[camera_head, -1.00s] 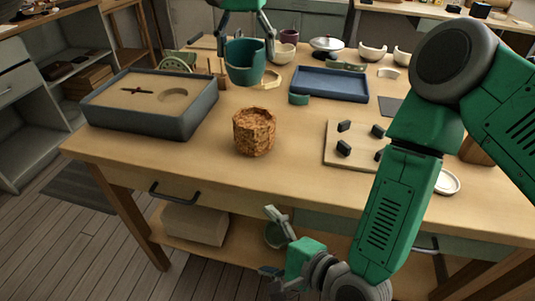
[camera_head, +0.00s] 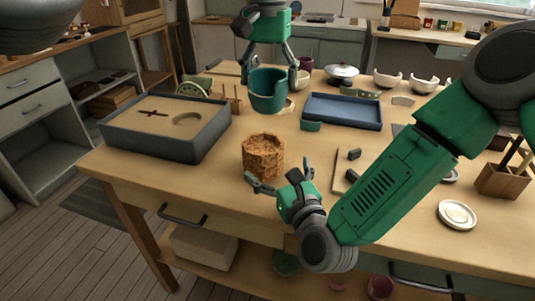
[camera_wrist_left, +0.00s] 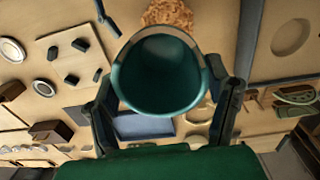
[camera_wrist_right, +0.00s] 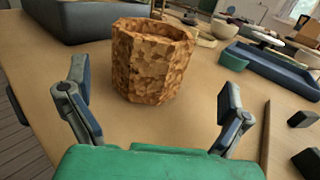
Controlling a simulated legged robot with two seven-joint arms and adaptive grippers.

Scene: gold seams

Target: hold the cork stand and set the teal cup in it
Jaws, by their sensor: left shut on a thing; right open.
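The teal cup (camera_head: 268,91) is held upright in the air by my left gripper (camera_head: 268,72), above the back of the workbench. In the left wrist view the cup (camera_wrist_left: 160,75) shows its open mouth between the two fingers. The cork stand (camera_head: 263,157) stands on the bench near its front edge, lower in the picture than the cup and apart from it. My right gripper (camera_head: 277,183) is open and empty at the front of the cork stand. In the right wrist view the stand (camera_wrist_right: 152,62) is ahead, between the spread fingers and not touched by them.
A grey sand tray (camera_head: 165,145) is left of the stand. A blue tray (camera_head: 342,111) is behind right, with a small teal piece (camera_head: 311,125) by its corner. A white dish (camera_head: 457,215) and a wooden holder (camera_head: 503,181) are at the right. Bare bench surrounds the stand.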

